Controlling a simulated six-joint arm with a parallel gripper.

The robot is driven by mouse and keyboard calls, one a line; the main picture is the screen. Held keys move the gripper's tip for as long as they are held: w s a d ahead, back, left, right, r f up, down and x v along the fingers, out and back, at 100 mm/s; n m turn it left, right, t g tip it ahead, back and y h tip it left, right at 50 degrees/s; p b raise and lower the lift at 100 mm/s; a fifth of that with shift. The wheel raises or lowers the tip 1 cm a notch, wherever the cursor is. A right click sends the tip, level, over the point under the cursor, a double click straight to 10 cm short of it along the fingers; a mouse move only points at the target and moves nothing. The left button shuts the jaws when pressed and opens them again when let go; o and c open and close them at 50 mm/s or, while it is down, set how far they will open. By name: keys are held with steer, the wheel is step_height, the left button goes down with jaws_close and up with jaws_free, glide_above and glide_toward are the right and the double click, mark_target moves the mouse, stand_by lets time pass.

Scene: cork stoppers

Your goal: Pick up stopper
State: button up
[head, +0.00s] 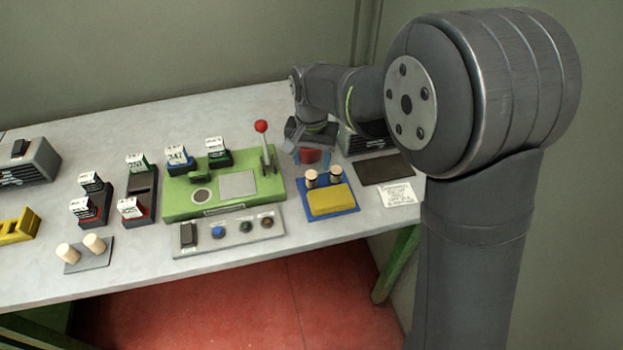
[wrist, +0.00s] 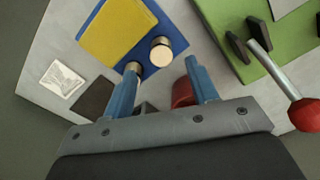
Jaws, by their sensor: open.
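Two short cylinders with pale round tops and dark bands, which may be stoppers, stand on a blue tray: the left one (head: 311,178) and the right one (head: 336,173). In the wrist view one (wrist: 161,50) shows just beyond and between my fingertips, and the other (wrist: 133,67) is partly hidden by a finger. My gripper (head: 312,156) is open and empty, behind and above the tray; its blue fingers (wrist: 161,68) are apart in the wrist view. Two plain cream cork-like cylinders, one (head: 67,253) and another (head: 94,243), rest on a grey plate at the left.
A yellow pad (head: 331,200) lies on the blue tray (head: 312,212). A red object (wrist: 182,92) sits near my fingers. A green fixture (head: 180,206) with an upright red-knobbed lever (head: 261,127) stands left of the gripper. A dark mat (head: 384,169) and a printed card (head: 398,194) lie right.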

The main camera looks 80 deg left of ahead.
mark_target(311, 174)
step_height(311, 174, down, 6)
steer(key=shift+a+f, duration=0.1)
steer(key=shift+f, duration=0.15)
steer(key=c, duration=1)
